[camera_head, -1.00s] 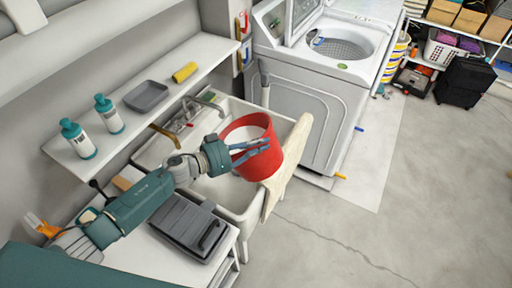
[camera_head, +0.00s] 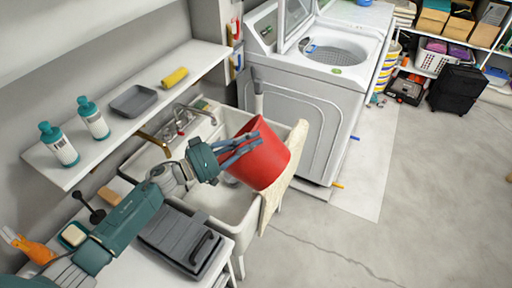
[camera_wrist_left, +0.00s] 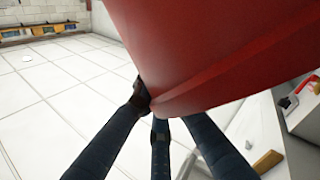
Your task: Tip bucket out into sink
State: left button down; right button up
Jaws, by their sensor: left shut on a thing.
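The faucet (camera_head: 185,118) stands at the back of the sink. My right gripper does not show.
A cloth (camera_head: 282,178) hangs over the sink's right rim. A washing machine (camera_head: 310,100) stands behind. A shelf (camera_head: 70,172) with two bottles, a grey tray (camera_head: 134,100) and a yellow roll (camera_head: 175,77) runs above the left. A grey case (camera_head: 180,240) lies in front of the sink.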

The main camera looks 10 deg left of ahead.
pick_arm(q)
jog(key=w+a+f+n+t+b, duration=0.1)
jog(key=w+a+n+t+b, duration=0.1)
jog(key=a+n+b, duration=0.3)
jog(key=w+a+f+n+t+b, duration=0.1)
jog(key=w+a+n+t+b, duration=0.2)
jog(key=a+n+b, duration=0.3)
jog(key=shift+w+a+f+t+b, duration=0.15)
jog(key=shift+a+f+t+b, duration=0.4)
jog(key=shift+a+b, duration=0.95)
jog(key=shift+a+r+p, duration=0.15)
jog(key=shift+a+p, duration=0.1)
jog(key=shift+p, duration=0.05)
dwell(1.2)
